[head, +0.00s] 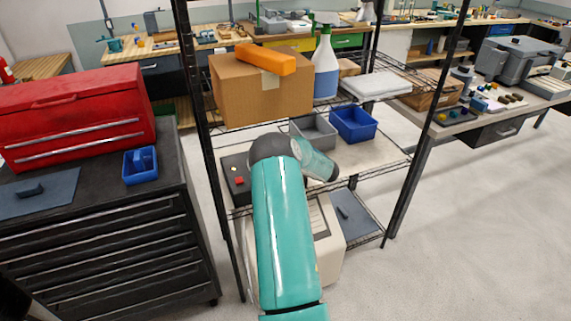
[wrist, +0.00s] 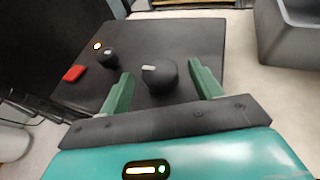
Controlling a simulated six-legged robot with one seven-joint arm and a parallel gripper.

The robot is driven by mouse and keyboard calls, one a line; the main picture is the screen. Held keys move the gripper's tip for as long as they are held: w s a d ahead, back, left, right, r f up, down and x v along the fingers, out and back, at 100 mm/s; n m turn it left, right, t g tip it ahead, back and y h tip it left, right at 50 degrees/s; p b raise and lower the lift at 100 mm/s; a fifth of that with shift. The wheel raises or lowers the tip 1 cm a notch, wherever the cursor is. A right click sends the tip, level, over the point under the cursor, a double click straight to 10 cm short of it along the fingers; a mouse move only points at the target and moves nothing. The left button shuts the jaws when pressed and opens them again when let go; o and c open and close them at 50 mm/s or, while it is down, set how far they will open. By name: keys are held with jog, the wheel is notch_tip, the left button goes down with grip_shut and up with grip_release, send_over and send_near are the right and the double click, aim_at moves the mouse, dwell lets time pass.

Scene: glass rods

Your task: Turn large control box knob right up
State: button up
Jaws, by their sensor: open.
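The control box (wrist: 185,38) is a dark flat box on the middle shelf. In the wrist view it carries a large black knob (wrist: 160,75) with a white mark, a smaller black knob (wrist: 108,58), a red button (wrist: 74,73) and a small lit lamp (wrist: 97,46). My gripper (wrist: 162,80) is open, with one green finger on either side of the large knob. I cannot tell whether the fingers touch it. In the head view part of the control box (head: 236,184) shows left of my arm; my arm hides the large knob and the gripper.
A grey bin (head: 314,131) and a blue bin (head: 354,123) stand on the same shelf; the grey bin (wrist: 290,35) is close on the right in the wrist view. Black shelf posts (head: 203,130) flank my arm. A cardboard box (head: 255,92) is on the shelf above.

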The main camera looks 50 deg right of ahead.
jog(key=shift+w+f, duration=0.2)
jog(key=shift+w, duration=0.25)
jog(key=c, duration=1)
jog(key=shift+o, duration=0.2)
